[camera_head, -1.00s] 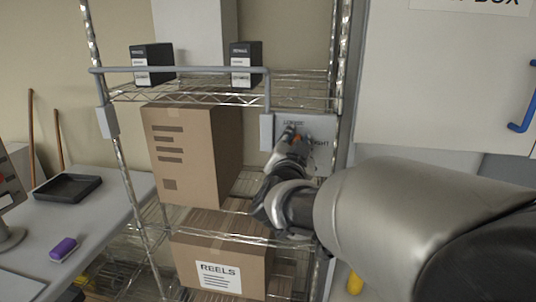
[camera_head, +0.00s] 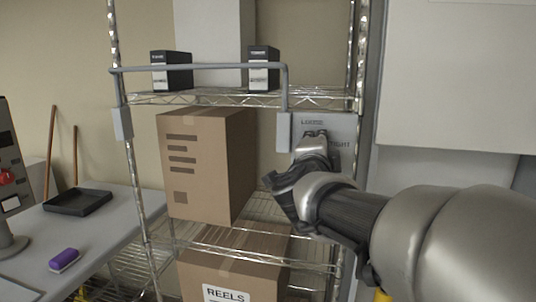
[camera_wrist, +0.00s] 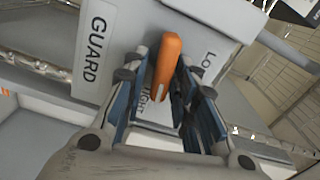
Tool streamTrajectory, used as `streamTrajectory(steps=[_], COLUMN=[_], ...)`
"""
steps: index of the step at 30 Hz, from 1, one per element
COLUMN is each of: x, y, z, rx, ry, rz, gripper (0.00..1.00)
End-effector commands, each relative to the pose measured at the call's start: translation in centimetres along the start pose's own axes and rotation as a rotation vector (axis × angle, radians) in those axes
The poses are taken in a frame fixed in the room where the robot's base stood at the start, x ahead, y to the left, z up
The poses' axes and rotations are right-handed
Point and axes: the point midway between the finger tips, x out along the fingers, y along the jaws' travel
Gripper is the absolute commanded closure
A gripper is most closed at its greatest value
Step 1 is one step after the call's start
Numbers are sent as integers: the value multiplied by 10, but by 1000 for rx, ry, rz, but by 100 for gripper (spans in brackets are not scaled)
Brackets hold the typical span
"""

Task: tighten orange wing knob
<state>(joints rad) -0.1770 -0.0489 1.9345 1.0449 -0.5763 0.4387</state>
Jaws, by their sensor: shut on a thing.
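The orange wing knob (camera_wrist: 168,60) shows in the wrist view as a long upright bar, slightly tilted, between the two fingers of my gripper (camera_wrist: 160,84). The fingers are shut on it. It stands at a light panel (camera_wrist: 206,58) with partly covered lettering near the knob. In the head view, my gripper (camera_head: 317,143) is at the grey label plate (camera_head: 341,123) on the rack's right post. The plate reads "LOOSE" and, partly covered, "TIGHT". The knob is hidden behind my gripper in that view.
A guard bar (camera_head: 200,67) crosses the wire rack in front of two dark boxes. A cardboard box (camera_head: 205,165) stands left of my arm, above a "REELS" box (camera_head: 232,270). A white cabinet (camera_head: 455,75) is at right. A table (camera_head: 105,225) with a tray is at left.

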Motion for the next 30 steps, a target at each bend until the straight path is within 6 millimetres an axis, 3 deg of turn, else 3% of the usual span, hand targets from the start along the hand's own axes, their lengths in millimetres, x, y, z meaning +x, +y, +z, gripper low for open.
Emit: streamTrajectory(steps=[12,27,28,30], x=[0,0,0,0], y=[3,3,3,3], z=[0,0,0,0], rx=[166,184,184,183], ry=[0,0,0,0], rz=[0,1,1,1], gripper=[98,98,73,69])
